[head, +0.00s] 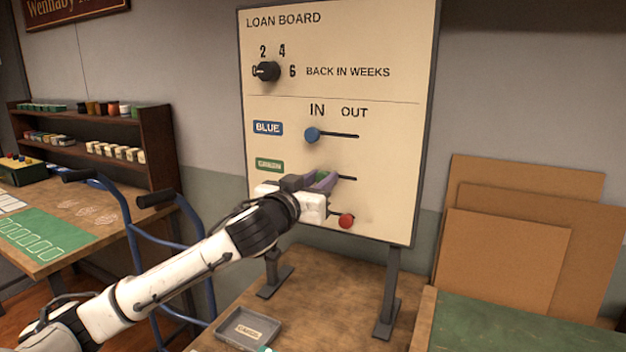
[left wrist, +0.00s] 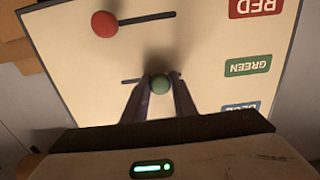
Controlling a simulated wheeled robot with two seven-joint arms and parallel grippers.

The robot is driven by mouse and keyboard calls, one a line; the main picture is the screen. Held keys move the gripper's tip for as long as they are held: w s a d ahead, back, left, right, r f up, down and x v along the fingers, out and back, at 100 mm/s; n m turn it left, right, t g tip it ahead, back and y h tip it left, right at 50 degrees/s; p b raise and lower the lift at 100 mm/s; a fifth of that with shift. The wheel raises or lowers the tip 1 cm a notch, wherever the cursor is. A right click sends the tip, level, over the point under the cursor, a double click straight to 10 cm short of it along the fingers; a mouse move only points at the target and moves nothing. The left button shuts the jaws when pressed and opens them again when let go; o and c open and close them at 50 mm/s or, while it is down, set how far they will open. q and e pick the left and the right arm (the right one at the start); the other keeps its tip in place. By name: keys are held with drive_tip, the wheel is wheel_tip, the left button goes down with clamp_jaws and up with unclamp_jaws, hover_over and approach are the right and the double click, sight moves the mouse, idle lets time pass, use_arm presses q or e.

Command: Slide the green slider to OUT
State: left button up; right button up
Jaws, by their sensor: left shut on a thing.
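The loan board (head: 372,95) stands upright in front of me, marked IN at left and OUT at right. My left gripper (head: 322,180) is at the green row, its fingers around the green slider knob. In the left wrist view, which is upside down, the round green knob (left wrist: 160,84) sits between the two fingertips (left wrist: 159,90). The green label (head: 269,166) is left of the gripper. My right gripper is not in view.
The blue knob (head: 312,135) is at the IN end above, and the red knob (head: 346,221) is at the OUT end close below my gripper. A dial (head: 268,71) is higher up. A grey tray (head: 247,329) lies on the table below. Brown panels (head: 505,262) lean at right.

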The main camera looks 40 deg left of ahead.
sight(351, 179)
use_arm(q)
drive_tip(key=shift+w+d, duration=0.3)
drive_tip(key=shift+d, duration=0.6)
drive_tip(key=shift+w+d, duration=0.25)
drive_tip(key=shift+d, duration=0.65)
drive_tip(key=shift+w+d, duration=0.3)
drive_tip(key=shift+d, duration=0.6)
drive_tip(key=o, duration=1)
drive_tip(key=shift+a, duration=0.15)
drive_tip(key=shift+c, duration=0.2)
drive_tip(key=shift+s, duration=0.1)
drive_tip(key=v, duration=0.9)
drive_tip(key=shift+b, duration=0.35)
